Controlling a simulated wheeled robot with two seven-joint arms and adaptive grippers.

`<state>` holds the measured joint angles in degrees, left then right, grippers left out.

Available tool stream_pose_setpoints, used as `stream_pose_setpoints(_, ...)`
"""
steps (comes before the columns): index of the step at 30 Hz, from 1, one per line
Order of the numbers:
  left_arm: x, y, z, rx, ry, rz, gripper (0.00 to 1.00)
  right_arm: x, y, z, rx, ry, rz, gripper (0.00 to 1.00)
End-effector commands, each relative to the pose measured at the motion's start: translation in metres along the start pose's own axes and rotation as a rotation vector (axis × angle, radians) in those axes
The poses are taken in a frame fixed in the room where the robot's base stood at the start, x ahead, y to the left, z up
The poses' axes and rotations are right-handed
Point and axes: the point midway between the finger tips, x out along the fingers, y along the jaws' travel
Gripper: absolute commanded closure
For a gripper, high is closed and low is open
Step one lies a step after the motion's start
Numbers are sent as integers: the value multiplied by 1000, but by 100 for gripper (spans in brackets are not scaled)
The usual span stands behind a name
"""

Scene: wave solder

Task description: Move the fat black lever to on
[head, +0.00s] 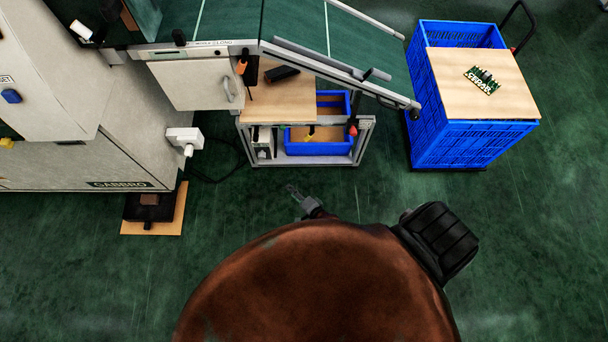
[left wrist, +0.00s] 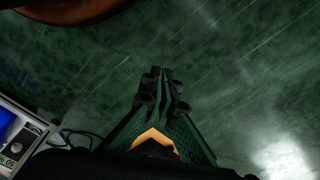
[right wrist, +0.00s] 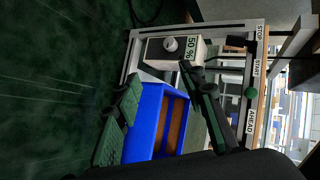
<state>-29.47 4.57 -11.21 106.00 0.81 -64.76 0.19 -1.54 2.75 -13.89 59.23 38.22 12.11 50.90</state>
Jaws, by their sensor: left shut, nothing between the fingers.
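I cannot tell for sure which part is the fat black lever. A short black knob (head: 179,37) stands on the machine's front rail in the head view. In the right wrist view a black handle (right wrist: 236,41) sits by the STOP label. My right gripper (head: 295,192) is over the floor in front of the cart in the head view; in the right wrist view its fingers (right wrist: 158,74) are apart and empty, with the cart beyond them. My left gripper (left wrist: 160,74) is shut and empty above bare green floor in the left wrist view; it is hidden in the head view.
The machine (head: 122,184) with a GABBRO label stands at left. The cart (head: 362,140) holds blue bins (right wrist: 145,120) and a white 50 % box (right wrist: 170,51). A blue crate (head: 455,145) with a board on top is at right.

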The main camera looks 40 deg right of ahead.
Motion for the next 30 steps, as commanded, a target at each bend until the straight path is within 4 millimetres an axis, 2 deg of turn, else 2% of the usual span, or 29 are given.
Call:
stream_pose_setpoints(1, -9, 0, -3, 0, 6, 0, 100, -8, 2, -1, -38, -6, 18, 63)
stream_pose_setpoints(9, -24, 0, -8, 0, 16, -1, 100, -32, 30, -2, -188, -41, 97, 63)
stream_pose_setpoints(15, -27, 0, -9, 0, 17, -1, 100, -38, 38, -2, -225, -51, 117, 63)
stream_pose_setpoints(23, -26, 0, -9, 0, 17, -1, 100, -38, 39, -2, -226, -51, 118, 63)
stream_pose_setpoints(26, -20, 0, -6, 1, 13, -1, 100, -41, 46, -2, -245, -57, 132, 63)
stream_pose_setpoints(29, 1, 0, 4, 5, 3, -2, 100, -55, 73, -1, -320, -82, 181, 63)
stream_pose_setpoints(30, 15, -1, 10, 8, -3, -3, 100, -63, 89, -1, -367, -100, 212, 63)
